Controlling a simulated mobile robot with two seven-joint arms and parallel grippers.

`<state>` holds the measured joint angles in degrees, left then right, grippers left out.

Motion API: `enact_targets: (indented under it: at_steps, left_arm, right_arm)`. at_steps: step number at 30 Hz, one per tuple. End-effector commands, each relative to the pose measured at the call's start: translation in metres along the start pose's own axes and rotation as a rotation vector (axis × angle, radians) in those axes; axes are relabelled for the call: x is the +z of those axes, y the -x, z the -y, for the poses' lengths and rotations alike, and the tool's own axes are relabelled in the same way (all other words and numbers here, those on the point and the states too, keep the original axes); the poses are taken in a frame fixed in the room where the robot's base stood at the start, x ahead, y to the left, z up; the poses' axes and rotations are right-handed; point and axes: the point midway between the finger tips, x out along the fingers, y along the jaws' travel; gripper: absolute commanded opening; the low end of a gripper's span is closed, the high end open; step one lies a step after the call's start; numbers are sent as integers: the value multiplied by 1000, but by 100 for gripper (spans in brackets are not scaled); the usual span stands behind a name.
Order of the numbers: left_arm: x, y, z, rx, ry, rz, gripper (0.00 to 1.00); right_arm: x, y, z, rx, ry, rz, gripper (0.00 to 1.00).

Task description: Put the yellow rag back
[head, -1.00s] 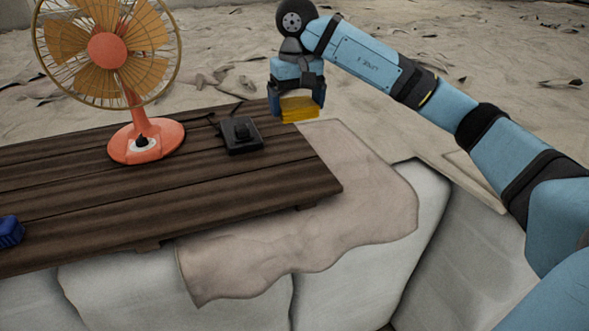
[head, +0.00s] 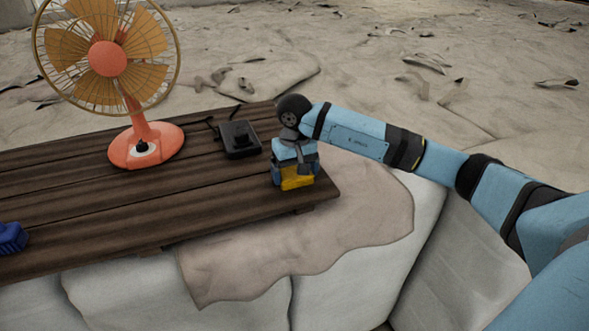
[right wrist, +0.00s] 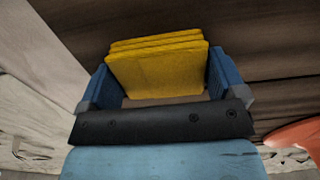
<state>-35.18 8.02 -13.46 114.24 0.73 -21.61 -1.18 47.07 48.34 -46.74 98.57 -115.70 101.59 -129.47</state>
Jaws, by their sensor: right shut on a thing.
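The yellow rag (head: 297,178) is a folded, layered block. My right gripper (head: 295,182) is shut on it, low over the right end of the dark wooden table (head: 200,205). In the right wrist view the rag (right wrist: 158,70) sits between the two blue fingers of the gripper (right wrist: 160,82), with its stacked layers showing. I cannot tell whether the rag touches the tabletop. My left gripper is not in view.
An orange fan (head: 145,145) stands at the back left of the table. A black device (head: 239,140) lies just left of my right gripper. A blue brush-like object (head: 10,238) is at the left edge. A beige cloth (head: 290,250) drapes over pale blocks in front. The table's middle front is clear.

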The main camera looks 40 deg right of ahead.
Motion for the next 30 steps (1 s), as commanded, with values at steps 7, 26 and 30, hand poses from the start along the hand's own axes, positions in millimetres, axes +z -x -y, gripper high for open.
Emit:
enact_targets:
  at_steps: [7,26,30]
  left_arm:
    - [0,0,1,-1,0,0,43]
    - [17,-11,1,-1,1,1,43]
    - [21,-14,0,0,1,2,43]
  right_arm:
    - [0,0,0,0,0,-1,100]
    - [-1,69,0,-2,1,-6,100]
    - [-1,96,0,-1,0,-4,100]
